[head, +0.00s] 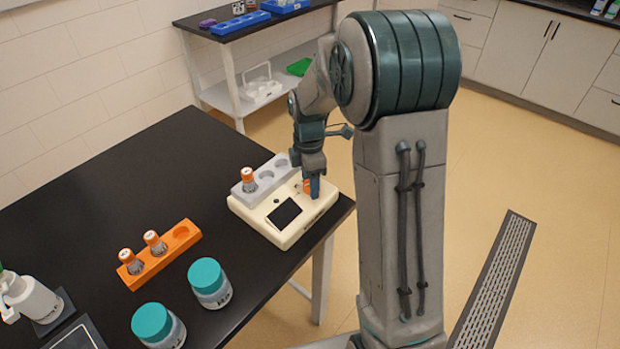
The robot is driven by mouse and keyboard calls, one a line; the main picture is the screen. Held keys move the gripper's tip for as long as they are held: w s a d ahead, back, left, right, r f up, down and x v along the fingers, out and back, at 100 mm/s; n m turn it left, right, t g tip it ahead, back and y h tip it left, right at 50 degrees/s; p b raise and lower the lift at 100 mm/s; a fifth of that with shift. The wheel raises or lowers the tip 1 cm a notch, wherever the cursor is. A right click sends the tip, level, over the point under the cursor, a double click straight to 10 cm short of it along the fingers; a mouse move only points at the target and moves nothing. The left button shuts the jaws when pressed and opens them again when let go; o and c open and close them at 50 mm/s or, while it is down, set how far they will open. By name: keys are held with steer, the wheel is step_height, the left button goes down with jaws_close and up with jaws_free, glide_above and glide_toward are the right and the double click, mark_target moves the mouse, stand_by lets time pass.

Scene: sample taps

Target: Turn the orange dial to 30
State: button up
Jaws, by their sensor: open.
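The orange dial (306,187) sits on the right part of a cream device (282,237) near the right edge of the black table. My gripper (314,186) points down over the dial from above, with a finger in front of it, so most of the dial is hidden. The jaws are open around or right beside the dial; I cannot tell whether they touch it. The dial's marks and its setting are too small and covered to read. A dark screen (285,214) lies on the device's top, left of the dial.
A grey rack (266,173) with an orange-capped vial (249,178) stands at the device's back. An orange rack (160,262) with two vials and two teal-lidded jars (210,282) (158,325) stand at the front left. The table's middle left is clear.

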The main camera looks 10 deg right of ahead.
steer(key=c, duration=1)
steer(key=shift+o, duration=0.2)
steer(key=m+b, duration=0.1)
steer(key=m, duration=0.3)
steer(key=shift+m, duration=0.4)
steer(key=m, duration=0.4)
steer(key=shift+d+m+b, duration=0.1)
steer(key=shift+m+b, duration=0.2)
steer(key=shift+b, duration=0.05)
steer(key=m, duration=0.4)
steer(key=shift+y, duration=0.3)
steer(key=shift+r+m+t+b, duration=0.1)
steer(key=shift+m+t+b, duration=0.25)
steer(key=shift+m, duration=1.75)
